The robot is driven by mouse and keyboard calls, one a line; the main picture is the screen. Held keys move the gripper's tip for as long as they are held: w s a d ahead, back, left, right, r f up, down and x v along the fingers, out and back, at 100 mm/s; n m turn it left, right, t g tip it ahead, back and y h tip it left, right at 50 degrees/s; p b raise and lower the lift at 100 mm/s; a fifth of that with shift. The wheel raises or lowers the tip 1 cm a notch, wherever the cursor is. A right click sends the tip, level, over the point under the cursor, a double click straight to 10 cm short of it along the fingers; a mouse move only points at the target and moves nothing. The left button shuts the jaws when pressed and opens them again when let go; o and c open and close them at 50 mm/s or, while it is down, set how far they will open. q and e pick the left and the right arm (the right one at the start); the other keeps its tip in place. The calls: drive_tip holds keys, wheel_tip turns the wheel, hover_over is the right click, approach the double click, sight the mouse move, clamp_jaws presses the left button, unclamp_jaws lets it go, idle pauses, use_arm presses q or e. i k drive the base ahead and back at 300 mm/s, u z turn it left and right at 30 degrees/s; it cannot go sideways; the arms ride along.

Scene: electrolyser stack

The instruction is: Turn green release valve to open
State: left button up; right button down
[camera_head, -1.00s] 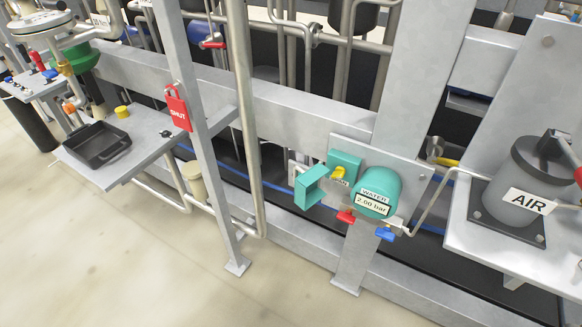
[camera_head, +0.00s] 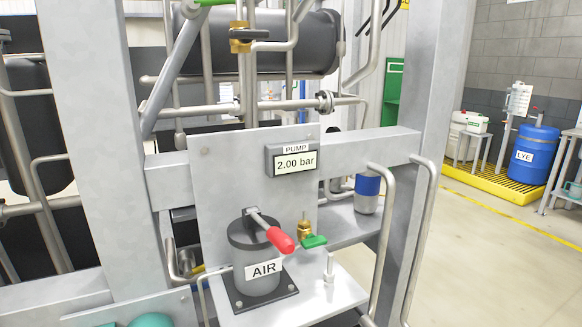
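A green valve handle (camera_head: 314,241) sits on a small brass valve body (camera_head: 304,229), just right of the grey pump labelled AIR (camera_head: 255,255). The handle points to the right, roughly level. The pump has a lever with a red grip (camera_head: 280,240) that ends close to the left of the brass valve. A gauge marked PUMP (camera_head: 295,160) above reads 2.00 bar. Another brass valve with a green handle (camera_head: 215,2) is partly cut off at the top edge. Neither of my grippers is in view.
The pump stands on a grey shelf (camera_head: 335,296) before a flat backing plate (camera_head: 228,175). Bent pipes (camera_head: 384,250) and a steel post (camera_head: 437,110) stand to the right. A blue LYE drum (camera_head: 533,152) is far right. Open floor lies at the lower right.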

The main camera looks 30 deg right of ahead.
sight(311, 241)
drive_tip(key=z, duration=1.15)
